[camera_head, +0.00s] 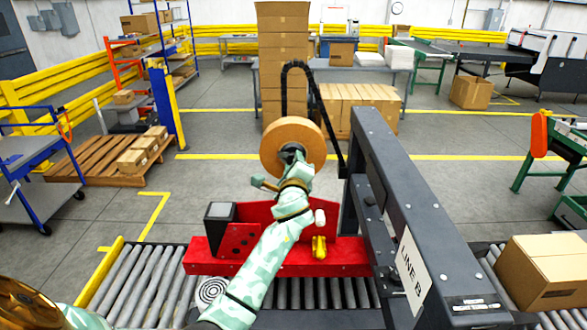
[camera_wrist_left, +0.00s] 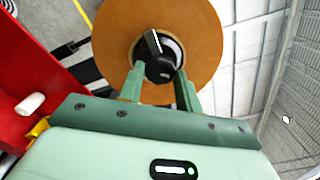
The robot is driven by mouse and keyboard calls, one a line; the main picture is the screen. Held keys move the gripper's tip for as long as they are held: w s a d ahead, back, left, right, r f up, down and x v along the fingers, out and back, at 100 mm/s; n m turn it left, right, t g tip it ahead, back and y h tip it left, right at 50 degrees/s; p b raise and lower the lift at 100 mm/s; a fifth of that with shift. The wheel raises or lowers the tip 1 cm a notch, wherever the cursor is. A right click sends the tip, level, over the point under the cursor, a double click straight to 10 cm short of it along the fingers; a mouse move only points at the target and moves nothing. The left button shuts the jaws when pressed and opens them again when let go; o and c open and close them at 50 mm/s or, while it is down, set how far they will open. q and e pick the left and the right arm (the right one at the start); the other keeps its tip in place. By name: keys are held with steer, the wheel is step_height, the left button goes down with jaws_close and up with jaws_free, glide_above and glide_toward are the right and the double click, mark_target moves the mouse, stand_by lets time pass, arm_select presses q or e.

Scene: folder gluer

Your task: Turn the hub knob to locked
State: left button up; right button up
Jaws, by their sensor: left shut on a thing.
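The hub knob (camera_wrist_left: 158,68) is black with a raised bar. It sits at the centre of a brown tape roll (camera_wrist_left: 110,35), which also shows in the head view (camera_head: 270,143). My left gripper (camera_wrist_left: 160,80) has its two green fingers on either side of the knob and is shut on it. In the head view my left gripper (camera_head: 288,160) reaches up to the roll's centre and hides most of the knob. The bar on the knob looks tilted in the wrist view. My right gripper is not in view.
A red machine base (camera_head: 330,258) with a yellow part (camera_head: 319,247) stands below the roll. A dark grey post labelled LINE B (camera_head: 400,215) rises to the right of my left arm. Roller conveyors (camera_head: 135,285) run across the front, with a carton (camera_head: 545,270) at right.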

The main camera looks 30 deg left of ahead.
arm_select(q)
steer(key=n+b, duration=0.2)
steer(key=n, duration=0.4)
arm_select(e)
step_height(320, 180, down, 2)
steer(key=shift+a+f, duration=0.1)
arm_select(q)
steer(key=shift+n, duration=0.3)
steer(key=o, duration=1)
